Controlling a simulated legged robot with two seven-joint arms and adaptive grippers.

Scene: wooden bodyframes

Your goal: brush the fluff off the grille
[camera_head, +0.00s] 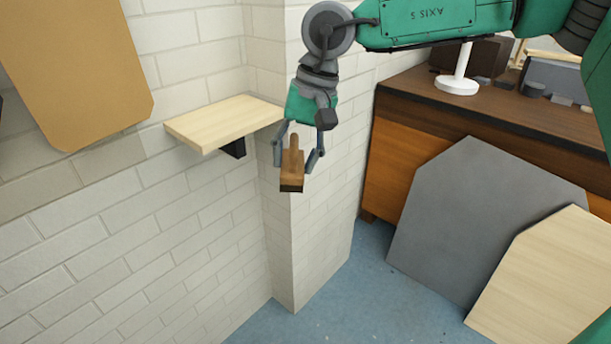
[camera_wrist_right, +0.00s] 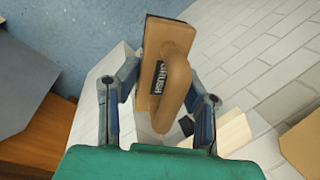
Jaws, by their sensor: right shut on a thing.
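My right gripper (camera_head: 298,158) is shut on a brown wooden brush (camera_head: 292,178) and holds it in the air in front of the white brick pillar. In the right wrist view the brush (camera_wrist_right: 168,70) sits between the two fingers (camera_wrist_right: 160,100), its dark lettered label on its flat side and a dark edge at its far end. No grille and no fluff can be made out in either view. My left gripper is not in view.
A pale wooden shelf (camera_head: 224,121) on a dark bracket juts from the brick wall, just left of the gripper. A brown board (camera_head: 75,65) is at upper left. A wooden cabinet (camera_head: 415,150) stands right, with grey (camera_head: 470,220) and pale (camera_head: 545,275) panels before it.

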